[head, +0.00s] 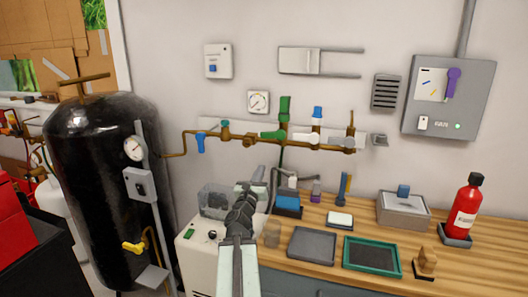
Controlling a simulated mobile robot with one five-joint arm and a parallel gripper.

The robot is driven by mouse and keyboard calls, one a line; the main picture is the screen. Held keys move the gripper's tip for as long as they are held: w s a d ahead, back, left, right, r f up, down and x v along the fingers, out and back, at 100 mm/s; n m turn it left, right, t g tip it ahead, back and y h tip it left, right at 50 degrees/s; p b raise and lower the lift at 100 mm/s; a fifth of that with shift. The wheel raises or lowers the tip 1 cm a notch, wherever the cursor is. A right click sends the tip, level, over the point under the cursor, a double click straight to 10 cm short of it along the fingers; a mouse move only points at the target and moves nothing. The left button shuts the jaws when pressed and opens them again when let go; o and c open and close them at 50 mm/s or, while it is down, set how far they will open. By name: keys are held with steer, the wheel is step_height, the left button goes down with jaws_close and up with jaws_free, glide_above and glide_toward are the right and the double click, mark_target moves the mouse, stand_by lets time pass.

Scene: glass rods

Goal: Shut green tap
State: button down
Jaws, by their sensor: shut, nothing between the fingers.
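A brass pipe manifold on the wall carries several coloured fittings. A green lever tap (271,135) sits there, its handle lying roughly along the pipe. Above it, to the right, an upright green fitting (284,108) rises from the same pipe, with a green hose running down below. A smaller green-topped fitting (225,125) is further left. I cannot tell for sure how each valve is set. My gripper (257,175) is shut and empty, below the green lever tap and apart from it in the picture. My arm hides part of the bench edge and the white box.
Beside the green lever tap are a blue tap (201,143), a white lever (309,139) and a blue-topped fitting (317,116). A black tank (95,180) with a yellow tap (134,247) stands left. The wooden bench (480,262) holds trays and a red extinguisher (465,208).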

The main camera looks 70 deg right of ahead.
mark_target(271, 135)
steer(key=w+d+r+p, duration=0.1)
steer(key=d+r+p, duration=0.5)
steer(key=d, duration=0.3)
steer(key=shift+w+d+r, duration=0.25)
steer(key=shift+w, duration=0.05)
steer(key=shift+w+d+r+m+p, duration=0.15)
steer(key=shift+r+m+p, duration=0.1)
steer(key=shift+r+p, duration=0.25)
steer(key=shift+w+r+m+p, duration=0.15)
steer(key=shift+r+m+p, duration=0.15)
steer(key=shift+p, duration=0.3)
